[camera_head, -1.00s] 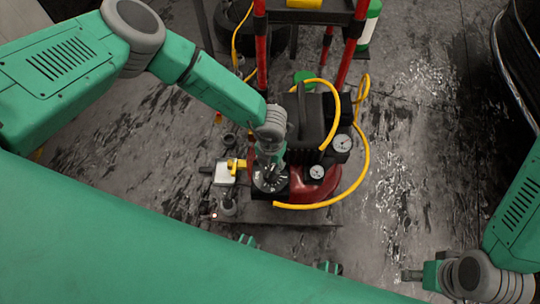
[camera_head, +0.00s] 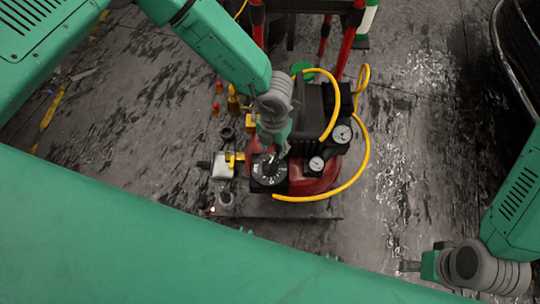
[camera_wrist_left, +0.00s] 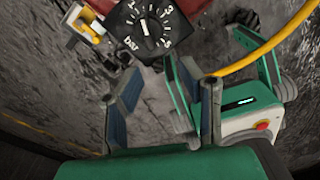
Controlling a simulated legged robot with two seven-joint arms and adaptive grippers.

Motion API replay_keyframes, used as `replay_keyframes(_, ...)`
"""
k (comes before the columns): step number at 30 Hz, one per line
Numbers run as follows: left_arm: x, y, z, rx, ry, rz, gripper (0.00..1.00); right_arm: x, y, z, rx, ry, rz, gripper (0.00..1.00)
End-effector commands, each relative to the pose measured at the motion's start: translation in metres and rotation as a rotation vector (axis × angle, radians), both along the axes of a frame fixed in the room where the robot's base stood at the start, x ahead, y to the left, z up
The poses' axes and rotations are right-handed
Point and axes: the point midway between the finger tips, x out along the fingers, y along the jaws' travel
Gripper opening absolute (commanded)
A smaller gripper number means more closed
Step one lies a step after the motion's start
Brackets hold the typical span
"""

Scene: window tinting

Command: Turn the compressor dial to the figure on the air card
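The compressor (camera_head: 318,178) is red and black and stands in the middle of the head view. Its black dial (camera_head: 269,171) is on the near left corner. In the left wrist view the dial (camera_wrist_left: 147,28) shows white figures, including 1, 3 and 5, the word "bar" and a short white pointer mark, tilted slightly left of upright in the picture. My left gripper (camera_head: 274,143) is just behind the dial in the head view. My right gripper (camera_head: 409,266) is at the lower right, away from the compressor. I cannot make out an air card.
Two round gauges (camera_head: 342,133) sit right of the dial. A yellow hose (camera_head: 366,150) loops around the compressor's right side. A white and yellow item (camera_head: 222,165) lies to the left. A red-legged stand (camera_head: 346,50) is behind. The floor to the right is clear.

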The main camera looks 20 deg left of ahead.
Motion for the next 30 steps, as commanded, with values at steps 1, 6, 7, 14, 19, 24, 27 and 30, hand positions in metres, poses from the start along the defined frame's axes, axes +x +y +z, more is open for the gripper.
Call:
replay_keyframes(1, 0.005, -0.001, -0.001, 0.009, -0.010, -0.011, 0.34, 0.000, 0.000, -0.013, 0.000, 0.001, 0.000, 0.40)
replay_keyframes(6, 0.016, 0.007, 0.008, 0.019, -0.032, 0.012, 0.34, 0.000, 0.000, -0.025, 0.000, 0.001, 0.000, 0.40)
replay_keyframes(7, 0.018, 0.009, 0.010, 0.021, -0.037, 0.016, 0.34, -0.001, 0.000, -0.026, 0.000, 0.001, 0.000, 0.40)
replay_keyframes(14, 0.019, 0.011, -0.010, 0.019, -0.039, 0.028, 0.34, 0.000, 0.000, -0.035, 0.000, 0.000, 0.000, 0.40)
replay_keyframes(19, 0.019, 0.010, -0.047, 0.020, -0.038, 0.026, 0.34, 0.000, 0.000, -0.050, 0.000, 0.000, 0.000, 0.40)
replay_keyframes(24, 0.019, 0.010, -0.083, 0.019, -0.039, 0.027, 0.34, -0.001, 0.000, -0.064, 0.000, 0.001, 0.000, 0.40)
replay_keyframes(27, 0.019, 0.010, -0.101, 0.020, -0.039, 0.026, 0.34, -0.001, 0.000, -0.071, 0.000, 0.001, 0.000, 0.40)
replay_keyframes(30, 0.019, 0.010, -0.113, 0.019, -0.039, 0.026, 0.34, -0.001, 0.000, -0.076, 0.000, 0.001, 0.000, 0.40)
